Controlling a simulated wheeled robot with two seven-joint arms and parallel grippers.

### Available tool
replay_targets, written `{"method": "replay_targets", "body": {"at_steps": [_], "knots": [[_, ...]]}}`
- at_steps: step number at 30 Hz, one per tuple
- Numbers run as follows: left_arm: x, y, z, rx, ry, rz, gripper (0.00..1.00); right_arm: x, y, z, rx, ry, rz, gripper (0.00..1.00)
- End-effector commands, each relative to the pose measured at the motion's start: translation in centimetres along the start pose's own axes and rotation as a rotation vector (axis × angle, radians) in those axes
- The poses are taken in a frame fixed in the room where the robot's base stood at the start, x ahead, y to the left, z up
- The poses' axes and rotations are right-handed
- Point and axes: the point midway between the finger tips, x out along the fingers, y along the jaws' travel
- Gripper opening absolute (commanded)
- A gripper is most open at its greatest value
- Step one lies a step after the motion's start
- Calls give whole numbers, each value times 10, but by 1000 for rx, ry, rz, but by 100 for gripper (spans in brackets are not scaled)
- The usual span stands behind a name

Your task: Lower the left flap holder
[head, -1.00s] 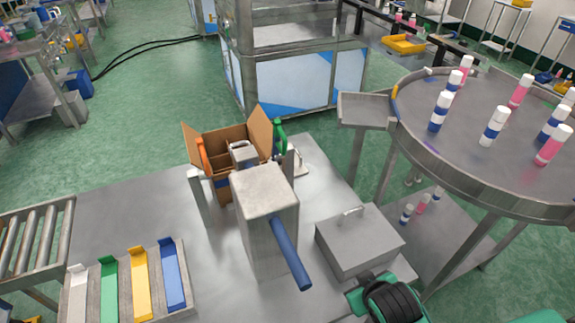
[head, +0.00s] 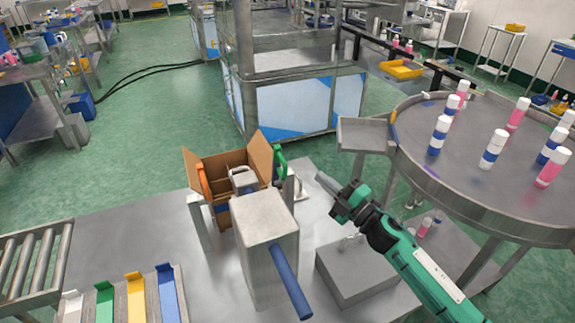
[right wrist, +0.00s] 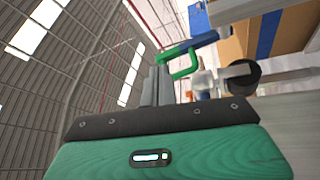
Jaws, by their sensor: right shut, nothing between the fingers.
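A cardboard box (head: 224,171) with raised flaps stands on the metal table. The orange left flap holder (head: 203,180) is upright at the box's left side. The green right flap holder (head: 279,164) is upright at the box's right side; it also shows in the right wrist view (right wrist: 186,66). My right gripper (head: 322,179) is shut and empty, above the table to the right of the green holder. In the right wrist view its fingers (right wrist: 155,86) appear close to the green holder, but contact cannot be told. My left gripper is not in view.
A tall metal block (head: 268,230) with a blue lever (head: 290,282) stands in front of the box. A metal case (head: 352,272) lies under my right arm. Coloured strips (head: 137,298) lie front left.

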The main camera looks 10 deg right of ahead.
Motion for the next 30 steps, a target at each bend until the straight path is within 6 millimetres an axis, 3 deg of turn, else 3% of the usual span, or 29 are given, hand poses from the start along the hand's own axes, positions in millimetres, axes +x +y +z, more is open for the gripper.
{"method": "replay_targets", "body": {"at_steps": [7,16,30], "knots": [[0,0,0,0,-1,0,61,12,4,2,-215,277,-99,0],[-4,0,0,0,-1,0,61,16,2,2,-288,384,-155,0],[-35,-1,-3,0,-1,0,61,86,-12,-25,-286,385,-153,0]]}}
